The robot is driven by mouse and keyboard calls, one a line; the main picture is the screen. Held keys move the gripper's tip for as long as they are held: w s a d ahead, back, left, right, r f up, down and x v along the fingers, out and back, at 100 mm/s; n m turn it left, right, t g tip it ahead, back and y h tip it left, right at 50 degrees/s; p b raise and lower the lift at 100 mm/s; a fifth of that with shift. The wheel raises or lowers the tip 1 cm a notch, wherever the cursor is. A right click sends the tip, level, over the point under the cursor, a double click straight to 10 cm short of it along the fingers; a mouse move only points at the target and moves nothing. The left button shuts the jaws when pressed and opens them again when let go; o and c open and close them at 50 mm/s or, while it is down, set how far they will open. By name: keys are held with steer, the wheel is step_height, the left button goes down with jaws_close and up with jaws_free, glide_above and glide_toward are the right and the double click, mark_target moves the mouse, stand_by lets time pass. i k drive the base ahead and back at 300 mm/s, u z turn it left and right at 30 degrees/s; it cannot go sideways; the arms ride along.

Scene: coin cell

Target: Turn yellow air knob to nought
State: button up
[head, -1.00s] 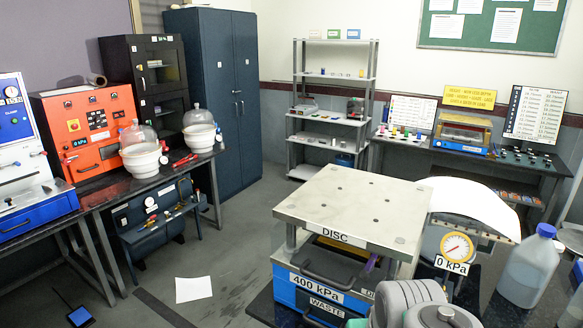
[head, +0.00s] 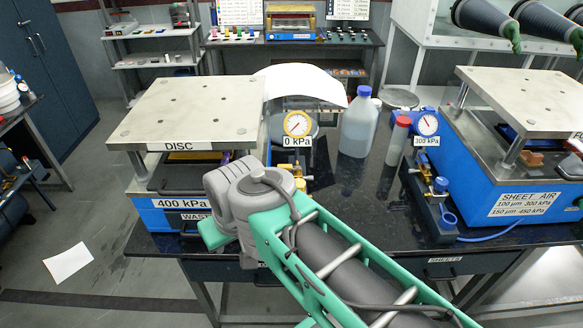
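A yellow-rimmed gauge (head: 297,124) stands right of the DISC press, over a label reading 0 kPa. Yellow and brass-coloured fittings (head: 300,178) show just below it, partly hidden by my arm, so I cannot make out a knob or its setting there. A second gauge (head: 428,124), blue-rimmed, stands on the right over a label reading 300 kPa. Below it are small brass-coloured fittings (head: 439,185) and a blue ring-shaped part (head: 447,220). My grey and green arm crosses the front middle of the head view. My gripper does not show.
The DISC press (head: 190,110) stands on the left of the black bench (head: 350,205), the SHEET AIR press (head: 510,170) on the right. A blue-capped bottle (head: 358,128) and a red-capped tube (head: 398,140) stand between them. A white sheet (head: 69,263) lies on the floor.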

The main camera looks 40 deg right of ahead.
mark_target(301, 184)
steer(key=u, duration=0.75)
steer(key=k, duration=0.4)
steer(key=z, duration=1.45)
